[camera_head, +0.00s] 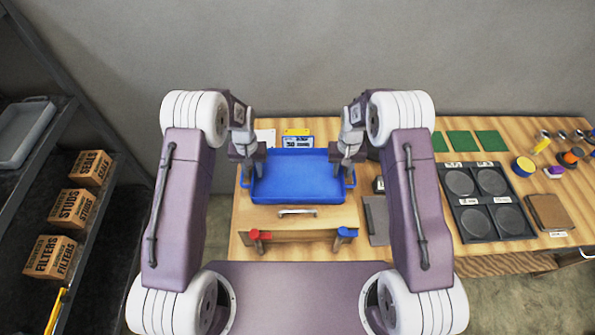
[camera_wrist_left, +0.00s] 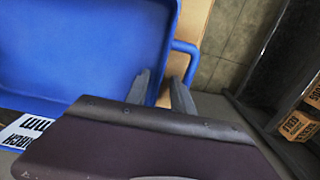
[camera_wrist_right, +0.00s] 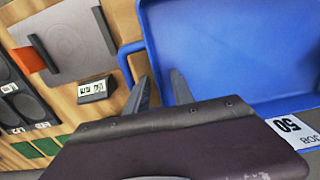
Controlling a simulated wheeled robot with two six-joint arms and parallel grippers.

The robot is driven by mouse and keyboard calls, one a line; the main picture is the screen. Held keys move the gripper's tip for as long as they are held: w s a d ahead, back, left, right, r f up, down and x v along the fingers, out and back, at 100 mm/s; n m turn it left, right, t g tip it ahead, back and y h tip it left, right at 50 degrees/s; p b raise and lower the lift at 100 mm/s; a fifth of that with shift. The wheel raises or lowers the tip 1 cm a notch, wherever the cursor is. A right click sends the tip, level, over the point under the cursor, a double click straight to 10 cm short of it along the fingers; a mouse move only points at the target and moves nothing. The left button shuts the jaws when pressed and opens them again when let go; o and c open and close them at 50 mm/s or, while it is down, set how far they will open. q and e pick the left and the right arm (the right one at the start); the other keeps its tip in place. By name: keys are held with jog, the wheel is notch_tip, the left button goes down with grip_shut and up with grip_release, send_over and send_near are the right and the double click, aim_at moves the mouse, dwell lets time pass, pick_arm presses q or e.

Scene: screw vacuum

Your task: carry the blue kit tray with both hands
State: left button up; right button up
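The blue kit tray (camera_head: 297,185) looks empty and lies level over the back of the wooden table, between my two grippers. It has a loop handle on each short side. My left gripper (camera_head: 250,176) is at the tray's left side; in the left wrist view its fingers (camera_wrist_left: 161,78) are spread, one over the tray's edge and one by the handle (camera_wrist_left: 187,47). My right gripper (camera_head: 343,176) is at the right side; in the right wrist view its fingers (camera_wrist_right: 158,76) are spread beside the handle (camera_wrist_right: 124,58). Finger contact with the tray cannot be told.
A black tray with round wells (camera_head: 484,203) and green mats (camera_head: 461,141) lie to the right. A dark shelf with cardboard boxes (camera_head: 72,206) stands at left. A grey wall is behind.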

pick_arm(q)
jog(key=shift+s+d+r, duration=0.1)
jog(key=shift+s+d, duration=0.05)
pick_arm(e)
jog(key=shift+s+d, duration=0.15)
pick_arm(q)
grip_shut()
pick_arm(e)
grip_shut()
dwell(0.9)
